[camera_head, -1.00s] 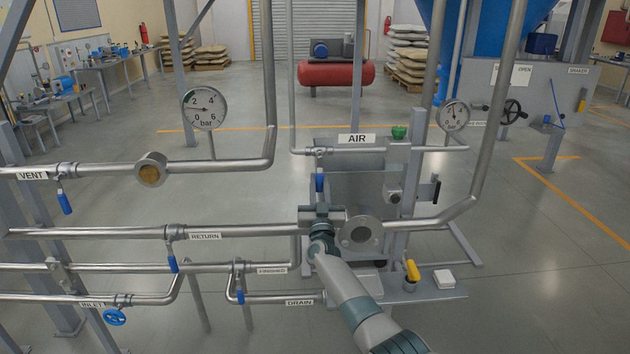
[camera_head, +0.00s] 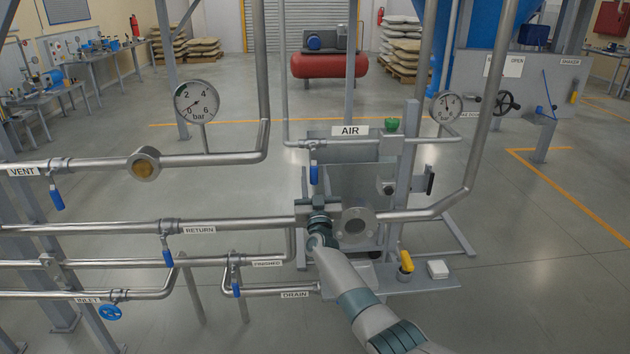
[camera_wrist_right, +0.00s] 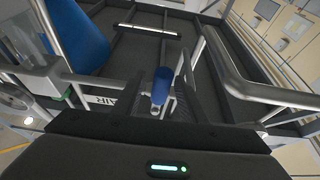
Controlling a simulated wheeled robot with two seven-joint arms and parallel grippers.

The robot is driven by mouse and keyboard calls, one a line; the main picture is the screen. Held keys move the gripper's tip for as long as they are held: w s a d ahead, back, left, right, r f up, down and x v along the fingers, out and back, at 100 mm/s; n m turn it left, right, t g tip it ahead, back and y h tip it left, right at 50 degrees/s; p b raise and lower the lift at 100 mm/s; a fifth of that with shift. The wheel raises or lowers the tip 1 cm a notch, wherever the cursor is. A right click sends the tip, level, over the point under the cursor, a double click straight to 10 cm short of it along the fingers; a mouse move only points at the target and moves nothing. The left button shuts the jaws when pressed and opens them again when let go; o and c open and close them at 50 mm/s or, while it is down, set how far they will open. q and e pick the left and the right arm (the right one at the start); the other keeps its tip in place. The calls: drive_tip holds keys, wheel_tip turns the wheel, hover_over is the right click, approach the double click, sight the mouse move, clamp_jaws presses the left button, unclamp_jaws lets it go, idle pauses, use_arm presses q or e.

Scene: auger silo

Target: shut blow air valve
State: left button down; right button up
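The air line's valve has a blue lever (camera_head: 314,173) that hangs straight down from the horizontal pipe by the AIR label (camera_head: 350,131). My right gripper (camera_head: 318,206) is just below the lever in the head view, and its arm comes up from the lower right. In the right wrist view the blue lever (camera_wrist_right: 162,86) stands ahead of the gripper body, between two dark finger shapes that look apart. I cannot tell whether either finger touches it. My left gripper is not in view.
A flanged pipe end (camera_head: 357,226) is close to the right of my gripper. RETURN (camera_head: 199,230) and DRAIN (camera_head: 295,295) pipes with blue levers run to the left. A round gauge (camera_head: 196,102) is at upper left.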

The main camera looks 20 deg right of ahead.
drive_tip(key=shift+v, duration=0.8)
drive_tip(key=b+v, duration=0.2)
drive_tip(key=v, duration=1.3)
drive_tip(key=shift+s+f, duration=0.2)
drive_tip(key=shift+s, duration=0.15)
